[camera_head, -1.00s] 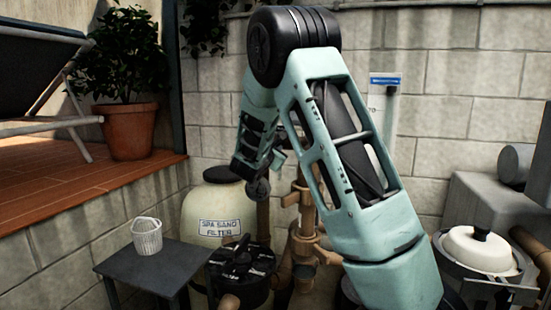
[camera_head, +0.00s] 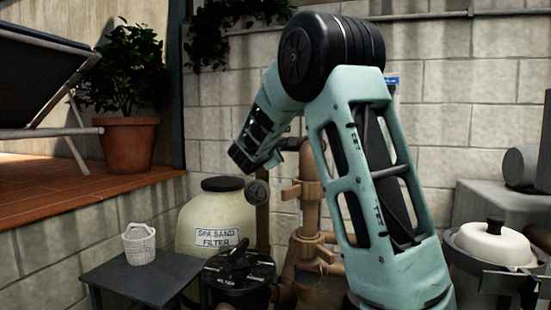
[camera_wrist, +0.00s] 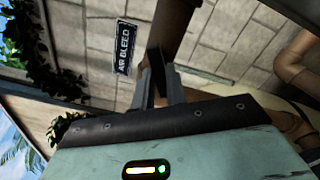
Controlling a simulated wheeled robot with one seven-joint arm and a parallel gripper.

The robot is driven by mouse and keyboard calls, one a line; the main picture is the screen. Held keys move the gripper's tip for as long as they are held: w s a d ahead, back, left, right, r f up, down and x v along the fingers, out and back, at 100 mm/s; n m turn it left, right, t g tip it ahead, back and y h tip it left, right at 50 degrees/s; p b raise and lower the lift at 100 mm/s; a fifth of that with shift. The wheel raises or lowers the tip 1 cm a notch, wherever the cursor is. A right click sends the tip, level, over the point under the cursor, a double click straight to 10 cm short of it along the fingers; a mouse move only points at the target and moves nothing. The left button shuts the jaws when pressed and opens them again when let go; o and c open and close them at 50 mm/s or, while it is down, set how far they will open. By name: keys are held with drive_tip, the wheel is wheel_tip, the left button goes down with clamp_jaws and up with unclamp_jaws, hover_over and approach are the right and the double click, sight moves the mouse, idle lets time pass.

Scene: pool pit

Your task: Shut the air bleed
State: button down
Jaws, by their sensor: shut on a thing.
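In the wrist view, my gripper (camera_wrist: 158,88) is shut on a dark flat handle (camera_wrist: 154,58), which stands up between the grey fingers. A brown pipe (camera_wrist: 176,25) runs just behind it. A dark sign reading AIR BLEED (camera_wrist: 123,48) hangs on the block wall to the left of the fingers. In the head view, my arm bends down towards the pipes above the spa sand filter (camera_head: 218,218). My fingers and the handle cannot be made out there. The pictures do not show clearly how far the handle is turned.
A round gauge (camera_head: 257,192) sits beside the filter, near my wrist. A black valve head (camera_head: 238,268) and brown upright pipes (camera_head: 309,215) stand close below. A small table (camera_head: 145,270) holds a white basket (camera_head: 139,244). A white-lidded pot (camera_head: 494,244) is at right.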

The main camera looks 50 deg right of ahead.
drive_tip(key=m+b, duration=0.6)
drive_tip(key=b, duration=0.5)
drive_tip(key=shift+m+b, duration=0.3)
drive_tip(key=c, duration=1.3)
unclamp_jaws()
